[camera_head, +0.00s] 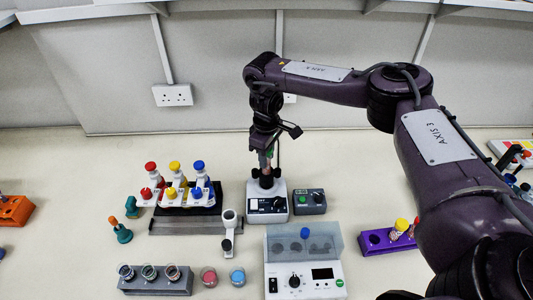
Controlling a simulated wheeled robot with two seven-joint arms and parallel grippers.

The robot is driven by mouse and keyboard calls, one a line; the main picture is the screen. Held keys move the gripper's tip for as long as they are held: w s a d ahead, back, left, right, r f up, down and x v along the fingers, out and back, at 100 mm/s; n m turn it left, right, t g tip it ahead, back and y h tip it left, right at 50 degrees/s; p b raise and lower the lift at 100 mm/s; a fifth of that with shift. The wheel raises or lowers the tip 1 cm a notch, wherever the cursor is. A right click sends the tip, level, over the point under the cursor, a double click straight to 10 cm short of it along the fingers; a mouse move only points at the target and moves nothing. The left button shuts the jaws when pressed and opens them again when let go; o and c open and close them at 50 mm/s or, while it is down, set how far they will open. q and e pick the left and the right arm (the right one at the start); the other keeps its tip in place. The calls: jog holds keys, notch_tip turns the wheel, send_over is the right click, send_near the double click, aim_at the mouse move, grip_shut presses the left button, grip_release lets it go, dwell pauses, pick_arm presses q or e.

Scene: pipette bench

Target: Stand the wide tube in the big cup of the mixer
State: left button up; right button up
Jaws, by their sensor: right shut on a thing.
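The mixer (267,204) is a small white box with a dark front panel, near the middle of the bench. Its dark cup (266,182) is on top. My right gripper (267,148) points down above the mixer and is shut on the wide tube (264,161), a slim pinkish, clear piece, roughly upright. The tube's lower end is at or just over the dark cup; I cannot tell whether it is inside. The gripper hides the tube's upper part. My left gripper is not in view.
A grey control box (309,202) stands right of the mixer. A rack with red, yellow and blue-topped pieces (187,196) is on the left. A white device with a clear lid (304,275) is in front. A purple rack (376,240) is at right.

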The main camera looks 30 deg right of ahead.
jog(key=shift+f, duration=0.25)
dwell(0.3)
jog(key=shift+f+b, duration=0.3)
jog(key=shift+f, duration=0.2)
jog(key=shift+f, duration=0.1)
jog(key=o, duration=1)
jog(key=shift+r, duration=0.3)
notch_tip(320, 180, up, 7)
jog(key=shift+r+b, duration=0.15)
jog(key=shift+b, duration=0.3)
